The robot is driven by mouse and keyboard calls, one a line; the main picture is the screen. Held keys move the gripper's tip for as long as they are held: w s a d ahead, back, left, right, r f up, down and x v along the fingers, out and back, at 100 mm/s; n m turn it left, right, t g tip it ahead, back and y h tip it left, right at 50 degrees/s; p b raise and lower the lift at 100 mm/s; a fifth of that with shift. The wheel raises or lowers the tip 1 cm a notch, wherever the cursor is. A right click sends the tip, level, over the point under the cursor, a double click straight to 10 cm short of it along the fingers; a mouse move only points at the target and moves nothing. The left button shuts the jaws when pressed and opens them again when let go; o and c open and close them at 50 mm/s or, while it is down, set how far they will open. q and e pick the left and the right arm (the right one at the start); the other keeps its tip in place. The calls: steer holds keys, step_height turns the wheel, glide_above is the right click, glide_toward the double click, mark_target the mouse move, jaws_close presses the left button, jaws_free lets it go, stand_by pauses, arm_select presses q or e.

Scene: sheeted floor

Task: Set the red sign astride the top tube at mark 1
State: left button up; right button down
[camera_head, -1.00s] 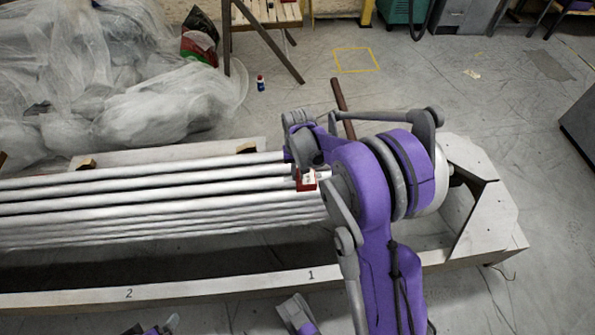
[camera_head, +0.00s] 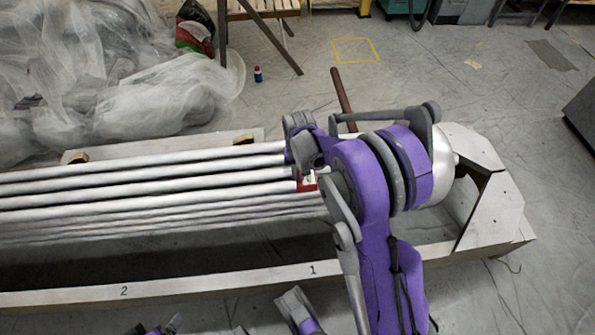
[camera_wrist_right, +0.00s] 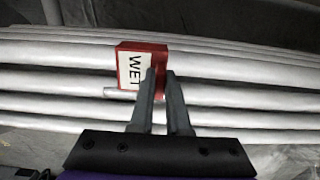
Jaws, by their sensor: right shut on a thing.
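The small red sign (camera_head: 305,184) has a white face; in the wrist view the sign (camera_wrist_right: 157,49) shows the letters WET. My right gripper (camera_wrist_right: 160,74) is shut on its near edge. In the head view my right gripper hides much of the sign. The sign is over the right part of the silver tubes (camera_head: 140,163), which also show in the wrist view (camera_wrist_right: 50,82); I cannot tell whether it touches them. Mark 1 (camera_head: 312,269) is on the front beam, nearly below the sign in the picture.
The pale beam (camera_head: 200,283) also carries mark 2 (camera_head: 124,291) farther left. A pale end plate (camera_head: 488,205) stands at the right. A brown rod (camera_head: 343,97) rises behind my right arm. Plastic sheeting (camera_head: 150,100) lies at the back left. Floor at the back middle is open.

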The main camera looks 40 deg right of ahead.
steer(key=shift+f+b, duration=0.55)
steer(key=shift+f, duration=0.45)
stand_by(0.4)
steer(key=c, duration=0.8)
jaws_free()
step_height(320, 180, up, 11)
steer(key=p, duration=0.2)
steer(key=shift+f+p, duration=0.15)
steer(key=shift+p, duration=0.25)
